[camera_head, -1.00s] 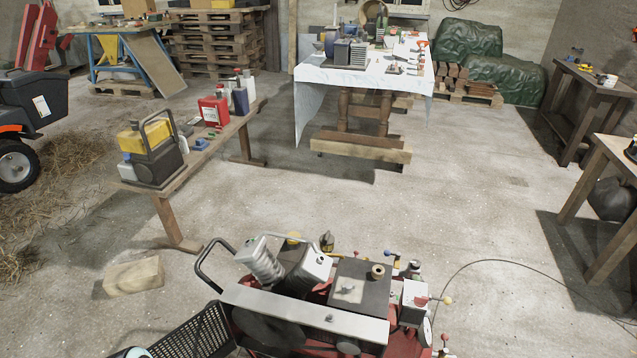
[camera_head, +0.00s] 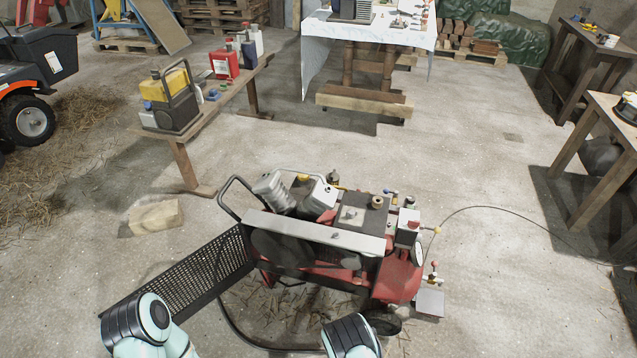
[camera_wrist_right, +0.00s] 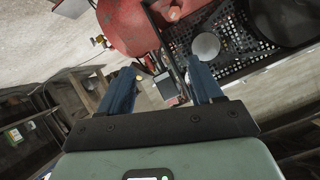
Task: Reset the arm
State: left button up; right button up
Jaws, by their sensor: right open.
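My right gripper (camera_wrist_right: 162,68) shows in the right wrist view with its two blue fingers spread apart and nothing between them. A red tank (camera_wrist_right: 128,25) and a black perforated panel (camera_wrist_right: 225,45) lie beyond its fingertips. In the head view, rounded white and black links of my two arms show at the bottom edge, in front of the compressor. Neither gripper can be made out there, and my left gripper is out of sight.
A red compressor (camera_head: 400,275) with a black perforated guard (camera_head: 185,285) stands close in front. A wooden bench (camera_head: 215,105) is at the left, a cloth-covered table (camera_head: 390,30) at the back, and a wooden table (camera_head: 590,140) at the right. A wood block (camera_head: 155,216) lies on otherwise open floor.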

jog(key=s+d+f+g+y+b, duration=0.1)
jog(key=s+f+g+b, duration=0.3)
jog(key=s, duration=0.3)
jog(key=s+d+f+g+y+b, duration=0.1)
jog(key=s+f+g+y+b, duration=0.1)
jog(key=s+f+g, duration=0.45)
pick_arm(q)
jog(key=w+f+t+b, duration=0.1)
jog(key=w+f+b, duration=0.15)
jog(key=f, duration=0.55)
pick_arm(e)
jog(key=s+a+r+n+g+y+p, duration=0.1)
jog(key=s+a+r+n+g+y, duration=0.15)
jog(key=s+r, duration=0.55)
pick_arm(q)
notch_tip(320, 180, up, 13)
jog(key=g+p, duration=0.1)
jog(key=p, duration=1.2)
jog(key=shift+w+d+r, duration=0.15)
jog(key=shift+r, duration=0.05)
pick_arm(e)
notch_tip(320, 180, up, 11)
jog(key=s+a, duration=0.1)
jog(key=shift+a+y, duration=0.15)
jog(key=shift+y, duration=0.2)
jog(key=shift+s, duration=0.15)
